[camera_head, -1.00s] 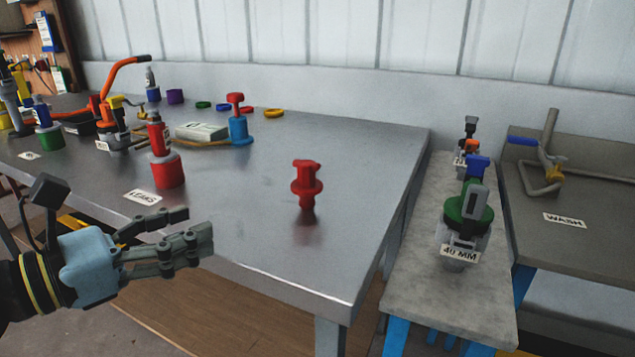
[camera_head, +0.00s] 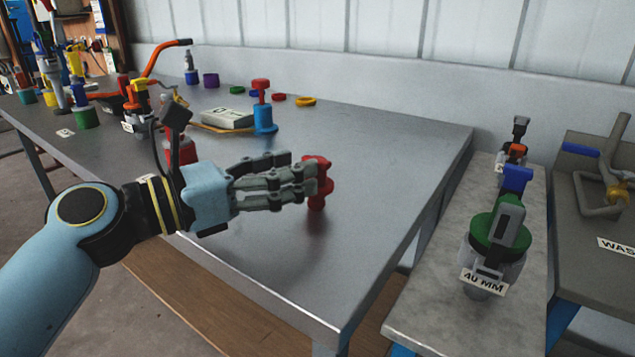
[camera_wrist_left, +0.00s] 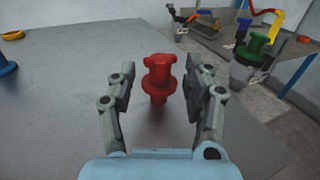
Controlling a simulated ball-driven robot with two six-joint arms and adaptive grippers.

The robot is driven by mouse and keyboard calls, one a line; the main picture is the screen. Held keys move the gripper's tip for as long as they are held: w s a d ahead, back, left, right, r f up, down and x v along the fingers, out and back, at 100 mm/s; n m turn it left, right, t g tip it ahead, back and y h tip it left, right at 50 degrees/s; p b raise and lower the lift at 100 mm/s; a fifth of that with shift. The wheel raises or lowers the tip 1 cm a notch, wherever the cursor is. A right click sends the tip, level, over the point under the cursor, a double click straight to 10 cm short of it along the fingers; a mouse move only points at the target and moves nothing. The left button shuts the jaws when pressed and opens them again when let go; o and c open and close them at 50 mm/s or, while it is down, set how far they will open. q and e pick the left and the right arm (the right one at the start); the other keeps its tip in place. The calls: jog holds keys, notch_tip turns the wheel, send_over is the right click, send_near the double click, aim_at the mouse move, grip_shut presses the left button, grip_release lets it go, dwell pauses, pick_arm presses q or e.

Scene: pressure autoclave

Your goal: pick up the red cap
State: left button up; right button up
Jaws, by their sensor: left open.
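The red cap (camera_head: 319,186) stands upright on the metal table near its front right part. It has a knobbed top, a wide flange and a narrower stem, seen whole in the left wrist view (camera_wrist_left: 159,78). My left gripper (camera_head: 305,180) is open, its fingers reaching toward the cap from the left. In the left wrist view the cap sits between and just beyond the two open fingers (camera_wrist_left: 160,88), with a gap on each side. In the head view the fingers cover the cap's left side. My right gripper is not in view.
The steel table (camera_head: 390,160) is clear right of the cap. A blue cylinder with a red top (camera_head: 263,112) stands farther back. A red bottle-like item (camera_head: 181,150) is partly hidden behind my left wrist. A bench with a green-topped fitting (camera_head: 495,230) stands at the right.

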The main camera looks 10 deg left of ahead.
pick_arm(q)
jog(key=x, duration=0.4)
jog(key=shift+w+d, duration=0.2)
jog(key=shift+d, duration=0.1)
jog(key=shift+r, duration=0.1)
jog(key=shift+c, duration=0.4)
grip_shut()
